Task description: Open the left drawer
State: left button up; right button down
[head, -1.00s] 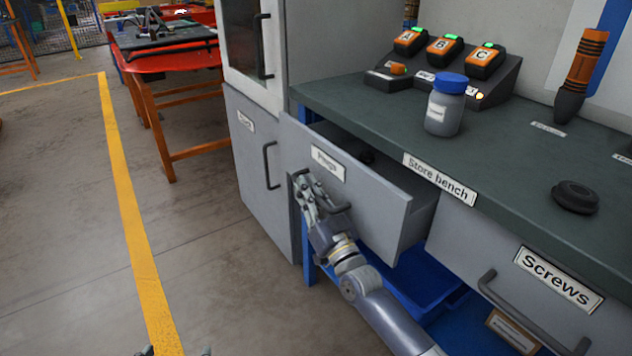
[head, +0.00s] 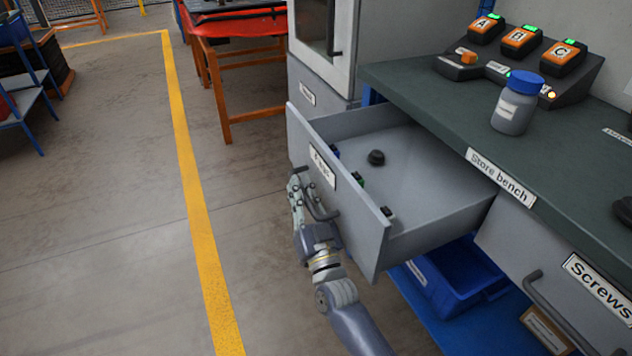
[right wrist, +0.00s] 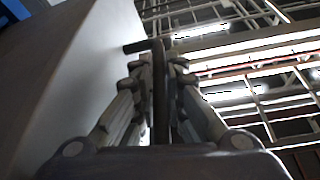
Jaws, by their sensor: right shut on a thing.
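The left drawer (head: 372,235) is a grey drawer under the store bench, pulled well out. Its front has a white label, hard to read at this angle. A round black thing (head: 376,157) and several small dark pieces lie inside it. My right gripper (head: 301,185) is shut on the drawer's dark bar handle (head: 322,208) at the drawer front. In the right wrist view the handle (right wrist: 159,90) runs between the two fingers, beside the pale drawer front (right wrist: 85,80). My left gripper is not in view.
The green bench top (head: 440,98) carries a blue-capped bottle (head: 516,103) and a charger with modules A, B and C. The shut Screws drawer (head: 560,265) is at right. A blue bin (head: 455,280) sits below. Open floor lies left.

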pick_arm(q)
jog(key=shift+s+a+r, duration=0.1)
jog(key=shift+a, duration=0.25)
pick_arm(e)
jog(key=shift+s+a, duration=0.2)
jog(key=shift+a, duration=0.3)
jog(key=shift+s+a, duration=0.2)
jog(key=shift+a, duration=0.3)
jog(key=c, duration=1.7)
grip_release()
jog(key=shift+o, duration=0.2)
jog(key=v, duration=1.2)
